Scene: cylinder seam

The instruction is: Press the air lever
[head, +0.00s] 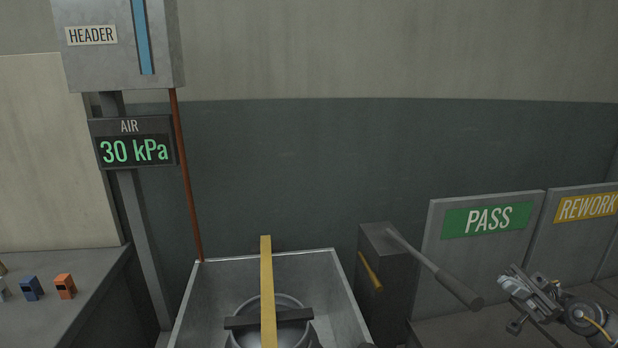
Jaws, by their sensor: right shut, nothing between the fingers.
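A grey lever (434,266) with a thicker round grip at its lower end slopes down to the right from the top of a dark box (384,290). I take it to be the air lever. An AIR display (133,150) at the left reads 30 kPa in green. My right gripper (507,284) is at the lower right, just right of the lever's grip and apart from it. It is shut and empty. My left gripper is not in view.
An open metal tank (347,288) holds a grey cylinder (244,339) beneath a yellow bar (267,290). PASS (433,235) and REWORK (560,236) panels stand at the right. Small blue (32,288) and orange (65,286) blocks sit on the left shelf.

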